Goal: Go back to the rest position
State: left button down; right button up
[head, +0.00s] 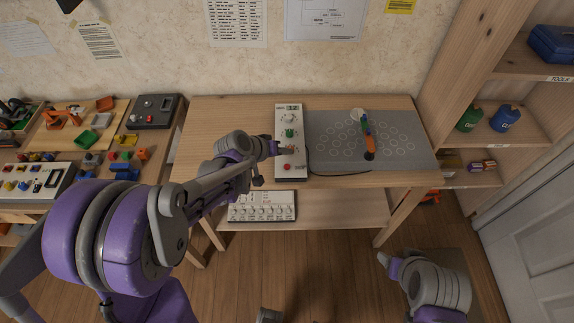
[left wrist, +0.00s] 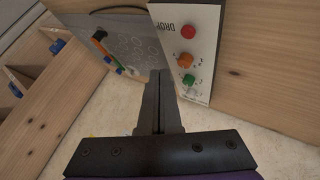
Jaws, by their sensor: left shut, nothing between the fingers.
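My left gripper (head: 281,148) reaches in from the left to the white control panel (head: 287,110) on the wooden table. Its fingers (left wrist: 160,100) are closed together and empty. In the head view they are beside the panel's orange knob; whether they touch is unclear. The panel also carries a green knob (head: 290,133) and a red button (head: 287,167). In the left wrist view the orange knob (left wrist: 186,60) and red button (left wrist: 188,32) are clear of the fingers. Part of my right arm (head: 435,285) shows at lower right; its finger state is unclear.
A grey board (head: 325,125) with ring marks lies right of the panel, with an orange-and-black piece (head: 369,153) and other coloured pieces on it. A second switch box (head: 262,206) is on the lower shelf. Shelving (head: 450,90) stands right; a cluttered table (head: 110,125) stands left.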

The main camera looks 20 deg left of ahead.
dwell(0.5)
pick_arm(q)
jog(key=s+a+r+m+g+y, duration=0.1)
jog(key=s+r+y, duration=0.1)
jog(key=s, duration=1.1)
jog(key=s+a+r+m+g+y, duration=0.1)
jog(key=s+y, duration=0.1)
jog(key=s, duration=1)
jog(key=shift+s+a+r+m+y, duration=0.2)
jog(key=shift+s+r+m+y, duration=0.1)
jog(key=shift+s+r+y, duration=0.1)
